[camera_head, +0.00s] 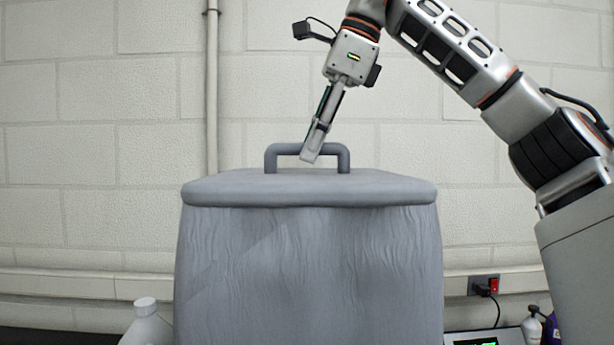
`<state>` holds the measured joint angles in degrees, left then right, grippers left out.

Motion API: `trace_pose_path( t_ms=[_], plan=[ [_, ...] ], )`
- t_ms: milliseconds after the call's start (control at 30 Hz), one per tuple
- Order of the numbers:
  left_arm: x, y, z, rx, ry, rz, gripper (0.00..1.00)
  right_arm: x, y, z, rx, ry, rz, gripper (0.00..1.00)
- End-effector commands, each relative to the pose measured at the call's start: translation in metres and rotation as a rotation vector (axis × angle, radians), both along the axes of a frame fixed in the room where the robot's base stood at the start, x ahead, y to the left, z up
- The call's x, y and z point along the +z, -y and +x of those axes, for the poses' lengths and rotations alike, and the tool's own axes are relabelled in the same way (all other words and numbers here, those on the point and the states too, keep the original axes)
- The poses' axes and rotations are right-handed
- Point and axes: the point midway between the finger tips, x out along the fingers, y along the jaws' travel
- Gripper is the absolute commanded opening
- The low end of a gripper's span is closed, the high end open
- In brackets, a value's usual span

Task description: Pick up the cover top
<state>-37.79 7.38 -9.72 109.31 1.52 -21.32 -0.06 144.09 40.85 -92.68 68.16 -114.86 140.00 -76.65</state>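The cover top (225,188) is a grey lid with a rounded edge and a raised bar handle (282,150). It sits level on a large grey bin-like body (310,275). My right gripper (311,154) comes down from the upper right, and its fingertips are at the middle of the handle, overlapping the bar in the view. The fingers are seen side-on, so I cannot tell whether they are closed around the bar or only in front of it. My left gripper is not in view.
A white bottle (147,325) stands at the lower left. At the lower right are a device with a green display (482,340), a small bottle (532,325) and a wall socket with a red switch (486,286). A vertical pipe (212,90) runs up the block wall behind.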

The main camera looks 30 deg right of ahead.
Motion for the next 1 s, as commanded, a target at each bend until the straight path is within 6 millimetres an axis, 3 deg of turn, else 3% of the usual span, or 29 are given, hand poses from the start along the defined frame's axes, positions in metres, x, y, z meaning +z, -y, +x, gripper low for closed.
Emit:
trace_pose_path(
  t_ms=[100, 367, 400, 500, 1000],
  plan=[
    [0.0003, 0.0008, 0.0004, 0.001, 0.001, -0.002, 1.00, -0.0114, -0.0023, 0.0038, 0.001, -0.002, 0.001, 0.23],
    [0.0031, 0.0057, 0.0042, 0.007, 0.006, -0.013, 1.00, -0.0139, -0.0036, 0.0052, 0.000, 0.002, 0.001, 0.23],
    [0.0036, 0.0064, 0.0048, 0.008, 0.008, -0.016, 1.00, -0.0139, -0.0037, 0.0052, 0.000, 0.001, 0.002, 0.21],
    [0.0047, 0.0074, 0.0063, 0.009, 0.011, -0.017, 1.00, -0.0140, -0.0036, 0.0051, 0.000, 0.001, 0.002, 0.00],
    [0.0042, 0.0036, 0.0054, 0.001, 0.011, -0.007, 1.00, -0.0075, -0.0037, 0.0050, -0.001, 0.002, 0.002, 0.00]
  ],
)
